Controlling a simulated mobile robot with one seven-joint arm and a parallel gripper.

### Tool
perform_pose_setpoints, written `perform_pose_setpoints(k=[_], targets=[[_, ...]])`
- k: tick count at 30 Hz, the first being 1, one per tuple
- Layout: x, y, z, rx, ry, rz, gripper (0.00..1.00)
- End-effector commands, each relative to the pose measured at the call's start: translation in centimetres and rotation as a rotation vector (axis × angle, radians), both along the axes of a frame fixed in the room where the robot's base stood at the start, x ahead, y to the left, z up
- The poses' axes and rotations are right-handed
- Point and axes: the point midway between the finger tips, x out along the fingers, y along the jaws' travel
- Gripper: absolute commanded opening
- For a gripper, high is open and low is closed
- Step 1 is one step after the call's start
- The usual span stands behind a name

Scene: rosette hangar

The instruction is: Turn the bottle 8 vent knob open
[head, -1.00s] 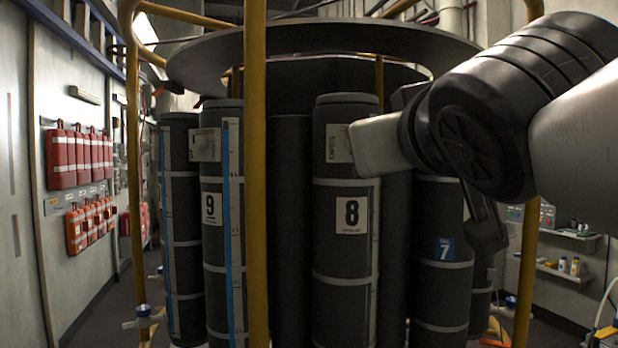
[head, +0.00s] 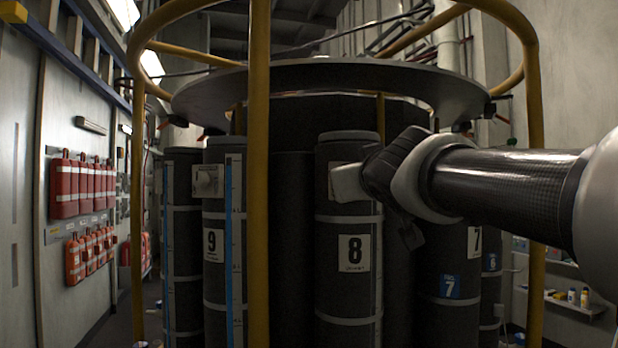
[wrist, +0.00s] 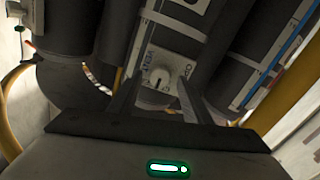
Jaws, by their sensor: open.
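Bottle 8 (head: 349,292) is a tall dark upright cylinder with pale bands and a white number card, near the middle of the head view. Its pale vent plate (head: 333,181) is near the top, partly covered by the pale end of my arm. In the wrist view a vent plate (wrist: 177,72) carries a round pale vent knob (wrist: 158,77) with a dark mark. My gripper (wrist: 156,83) is open, its two dark fingers reaching toward the plate on either side of the knob. I cannot tell whether they touch it. The fingers are not clear in the head view.
Bottle 9 (head: 212,275) stands to the left and bottle 7 (head: 449,258) to the right. A yellow post (head: 258,200) rises in front, between bottles 9 and 8. A grey ring (head: 320,74) hangs above. Red canisters (head: 85,188) line the left wall.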

Motion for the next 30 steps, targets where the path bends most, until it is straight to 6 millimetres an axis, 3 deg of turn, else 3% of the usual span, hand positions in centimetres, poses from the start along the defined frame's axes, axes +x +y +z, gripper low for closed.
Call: perform_pose_setpoints(k=[4, 13, 21, 30], targets=[[1.03, -0.05, -0.02, 0.001, 0.001, -0.001, 0.45], [1.21, -0.04, -0.04, 0.001, 0.001, -0.001, 0.45], [1.18, -0.04, -0.04, 0.001, 0.001, 0.000, 0.03], [1.18, -0.01, -0.07, -0.041, 0.001, 0.000, 0.04]])
